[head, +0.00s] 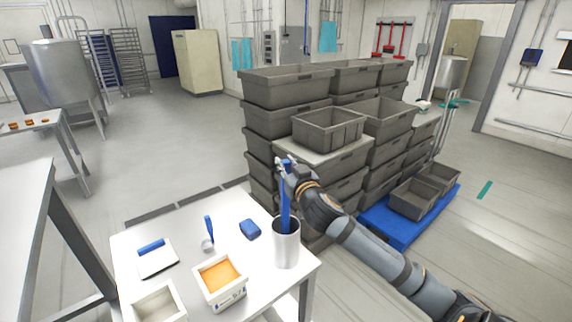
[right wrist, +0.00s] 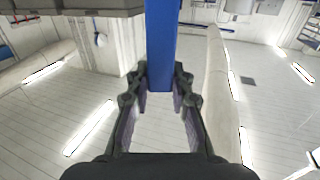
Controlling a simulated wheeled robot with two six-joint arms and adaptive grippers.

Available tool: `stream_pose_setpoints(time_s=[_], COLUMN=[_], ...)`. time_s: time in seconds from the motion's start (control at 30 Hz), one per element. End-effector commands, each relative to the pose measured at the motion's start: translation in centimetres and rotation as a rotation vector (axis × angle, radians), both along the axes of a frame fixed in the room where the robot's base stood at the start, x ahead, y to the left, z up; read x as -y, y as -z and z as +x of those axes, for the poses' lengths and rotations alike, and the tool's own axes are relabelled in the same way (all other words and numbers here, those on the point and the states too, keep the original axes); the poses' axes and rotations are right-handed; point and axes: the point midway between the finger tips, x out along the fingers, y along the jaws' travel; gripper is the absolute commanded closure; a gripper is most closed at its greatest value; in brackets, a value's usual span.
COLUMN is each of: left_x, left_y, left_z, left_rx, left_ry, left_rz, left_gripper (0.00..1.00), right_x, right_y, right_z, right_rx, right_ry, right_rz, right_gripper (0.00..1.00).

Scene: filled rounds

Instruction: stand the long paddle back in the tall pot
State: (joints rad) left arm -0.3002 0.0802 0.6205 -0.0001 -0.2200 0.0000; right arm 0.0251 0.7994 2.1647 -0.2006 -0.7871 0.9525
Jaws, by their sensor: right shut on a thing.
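The long paddle (head: 286,210) is a straight blue bar and stands close to upright. The tall pot (head: 287,252) is a grey-white cylinder at the right corner of the white table. The paddle's lower end shows at the pot's mouth; how deep it reaches inside is hidden by the pot wall. My right gripper (head: 285,169) is shut on the paddle's upper part, above the pot. In the right wrist view the paddle (right wrist: 161,45) sits between the fingers (right wrist: 160,88). My left gripper is not in view.
The table (head: 185,232) also carries a blue block (head: 250,229), a small cup with a blue handle (head: 209,232), an orange-filled box (head: 221,274), an empty box (head: 158,303) and a flat scraper (head: 157,262). Stacked grey crates (head: 285,88) stand behind the pot.

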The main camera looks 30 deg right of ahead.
Motion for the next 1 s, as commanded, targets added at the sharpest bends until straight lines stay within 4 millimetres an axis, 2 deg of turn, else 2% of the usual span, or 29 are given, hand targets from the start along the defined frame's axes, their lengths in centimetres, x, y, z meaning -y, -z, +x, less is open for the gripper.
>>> stream_pose_setpoints(time_s=[0.4, 0.43, 0.6, 0.9, 1.0], left_x=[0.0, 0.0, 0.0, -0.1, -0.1], left_y=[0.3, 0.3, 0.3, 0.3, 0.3], left_z=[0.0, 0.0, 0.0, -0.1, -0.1], left_rx=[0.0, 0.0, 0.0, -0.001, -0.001], left_ry=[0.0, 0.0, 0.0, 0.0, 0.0], left_rz=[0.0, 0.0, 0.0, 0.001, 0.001], left_gripper=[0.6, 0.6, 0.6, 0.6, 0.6], right_x=[0.0, 0.0, 0.0, 0.0, 0.0], right_y=[0.3, 0.3, 0.3, 0.3, -0.6], right_z=[0.0, 0.0, 0.0, 0.0, 0.0], right_rx=[0.001, 0.001, 0.001, 0.0, 0.003], right_ry=[0.0, 0.0, 0.0, 0.001, 0.0], right_rz=[0.0, 0.0, 0.0, 0.0, -0.003], right_gripper=[1.0, 0.77, 0.54, 0.52, 0.52])
